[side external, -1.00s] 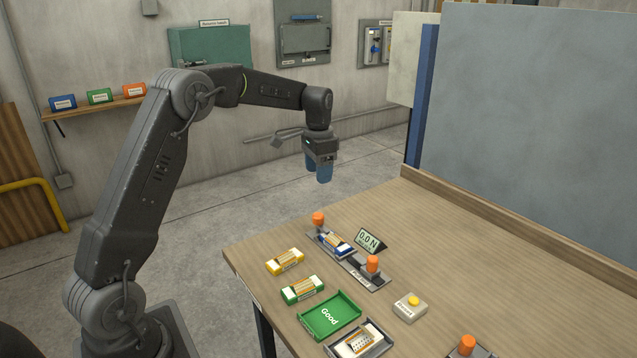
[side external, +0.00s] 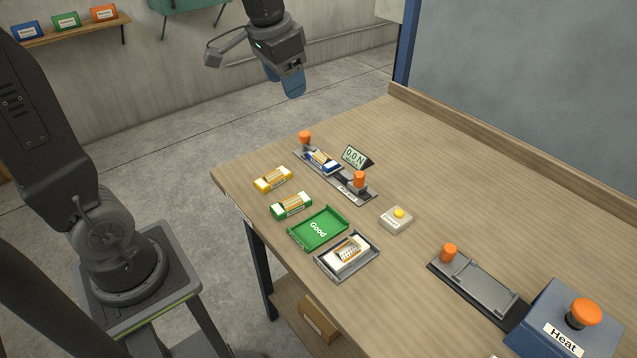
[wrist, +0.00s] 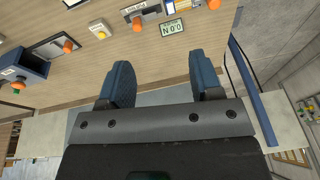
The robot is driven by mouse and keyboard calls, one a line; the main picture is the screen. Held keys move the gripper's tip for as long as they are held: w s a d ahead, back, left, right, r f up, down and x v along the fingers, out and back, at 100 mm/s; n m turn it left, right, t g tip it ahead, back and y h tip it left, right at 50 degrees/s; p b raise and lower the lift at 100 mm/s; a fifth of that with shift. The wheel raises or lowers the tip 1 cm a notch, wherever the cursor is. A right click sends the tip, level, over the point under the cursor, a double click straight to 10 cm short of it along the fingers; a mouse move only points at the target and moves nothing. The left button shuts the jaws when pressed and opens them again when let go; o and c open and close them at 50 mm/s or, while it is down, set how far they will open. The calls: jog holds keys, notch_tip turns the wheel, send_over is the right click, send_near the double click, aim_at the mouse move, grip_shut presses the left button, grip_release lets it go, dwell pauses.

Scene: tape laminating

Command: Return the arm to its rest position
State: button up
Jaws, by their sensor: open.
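My gripper (side external: 290,82) hangs in the air beyond the table's far left end in the side view, well above the floor. Its blue fingers are apart and empty in the wrist view (wrist: 160,85). Nothing touches it. On the wooden table (side external: 420,160) below, a blue-ended piece (side external: 323,162) sits in the grey fixture with orange knobs (side external: 345,186). The force display (side external: 357,157) beside it reads 0.0 N. It also shows in the wrist view (wrist: 171,28).
A yellow holder (side external: 272,179), a green holder (side external: 291,206), a green "Good" tray (side external: 318,230) and a grey tray (side external: 347,268) line the near edge. A button box (side external: 397,219), a second fixture (side external: 475,284) and a blue "Heat" box (side external: 565,325) stand rightward. The air around my gripper is clear.

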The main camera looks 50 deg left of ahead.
jog(key=s+d+f+t, duration=0.1)
jog(key=s+d, duration=0.2)
jog(key=s, duration=0.4)
jog(key=s+d+f+n+t, duration=0.1)
jog(key=s+d+f, duration=0.1)
jog(key=s, duration=0.6)
jog(key=shift+s+d+t+h, duration=0.3)
jog(key=shift+d, duration=0.6)
jog(key=shift+f, duration=0.1)
